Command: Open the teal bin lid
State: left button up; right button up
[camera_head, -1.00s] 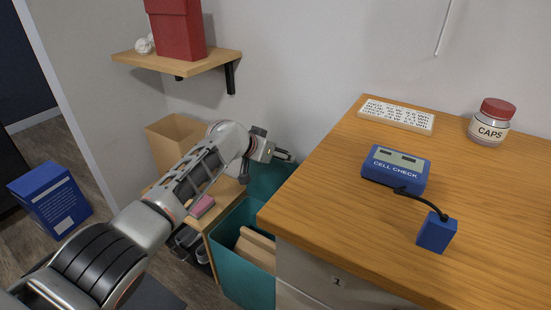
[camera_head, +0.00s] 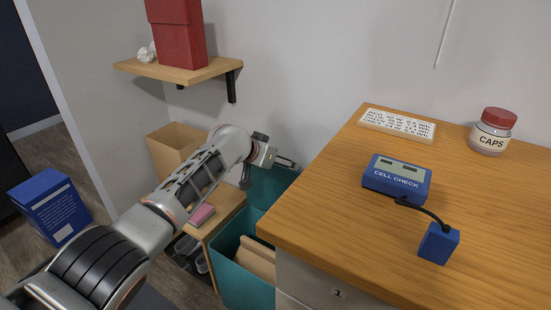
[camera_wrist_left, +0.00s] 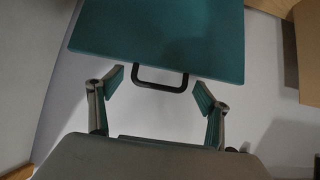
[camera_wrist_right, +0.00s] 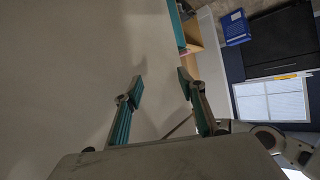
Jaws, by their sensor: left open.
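The teal bin (camera_head: 240,286) stands on the floor between the low wooden stand and the desk, with tan flat pieces inside. Its teal lid (camera_head: 268,186) is raised, standing up behind the bin's opening near the wall. In the left wrist view the lid (camera_wrist_left: 160,35) fills the top, and its black handle (camera_wrist_left: 158,84) lies between my fingertips. My left gripper (camera_head: 286,162) is open at the lid's upper edge; it also shows in the left wrist view (camera_wrist_left: 158,82), with no grip on the handle. My right gripper (camera_wrist_right: 160,88) is open and empty.
A shelf (camera_head: 178,70) with a red box hangs above left. A blue box (camera_head: 50,205) is on the floor.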

pick_arm(q)
jog(key=v, duration=1.2)
dwell(0.3)
